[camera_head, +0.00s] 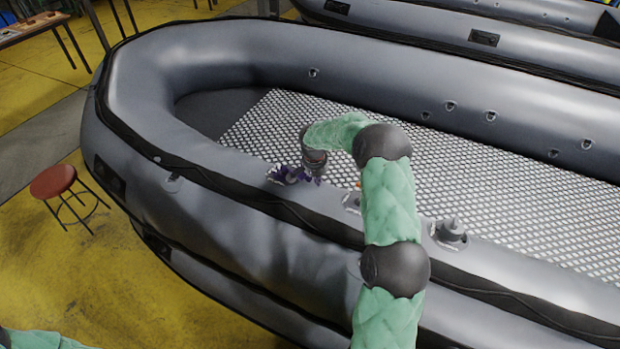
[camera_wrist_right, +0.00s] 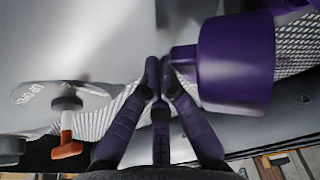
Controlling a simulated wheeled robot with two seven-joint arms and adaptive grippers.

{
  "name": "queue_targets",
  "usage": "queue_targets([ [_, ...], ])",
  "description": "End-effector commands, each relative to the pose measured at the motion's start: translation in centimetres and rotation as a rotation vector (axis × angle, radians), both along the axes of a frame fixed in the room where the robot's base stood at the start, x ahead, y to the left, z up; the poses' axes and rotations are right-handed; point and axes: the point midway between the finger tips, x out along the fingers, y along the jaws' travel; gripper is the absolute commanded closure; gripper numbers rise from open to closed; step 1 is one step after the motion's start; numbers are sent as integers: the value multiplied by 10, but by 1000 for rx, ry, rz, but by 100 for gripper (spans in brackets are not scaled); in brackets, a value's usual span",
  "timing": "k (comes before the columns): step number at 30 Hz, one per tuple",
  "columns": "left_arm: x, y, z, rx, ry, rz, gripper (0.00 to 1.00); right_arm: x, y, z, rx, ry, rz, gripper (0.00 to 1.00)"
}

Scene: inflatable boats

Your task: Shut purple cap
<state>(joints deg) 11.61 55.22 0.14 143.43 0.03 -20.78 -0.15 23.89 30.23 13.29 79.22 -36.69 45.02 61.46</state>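The purple cap (camera_wrist_right: 235,62) fills the upper right of the right wrist view, with a short knob on its left side. In the head view, a purple part (camera_head: 287,175) shows on the near tube of the grey boat, beside my right gripper (camera_head: 312,179). The right wrist view shows my right gripper's dark fingers (camera_wrist_right: 160,76) with their tips nearly together and nothing between them. The tips are just left of the cap's knob; I cannot tell whether they touch it. The cap's seat is mostly hidden. My left gripper is out of view; only green arm shows at the lower left.
A valve with an orange lever (camera_wrist_right: 68,146) sits on a pale patch left of the fingers. Another grey valve (camera_head: 451,233) stands on the tube to the right. The boat's patterned floor (camera_head: 440,180) is open. A red stool (camera_head: 53,182) stands at left.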

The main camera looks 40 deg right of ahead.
Motion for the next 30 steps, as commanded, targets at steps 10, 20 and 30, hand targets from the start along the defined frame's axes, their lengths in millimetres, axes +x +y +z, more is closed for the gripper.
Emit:
queue_targets([
  [10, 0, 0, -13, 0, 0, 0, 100, 0, 3, -15, 4, 2, 4, 100],
  [20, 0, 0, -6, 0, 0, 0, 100, 12, 6, 1, 3, -2, 7, 100],
  [30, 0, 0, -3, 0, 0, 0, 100, 18, 9, 8, 7, 1, 7, 100],
])
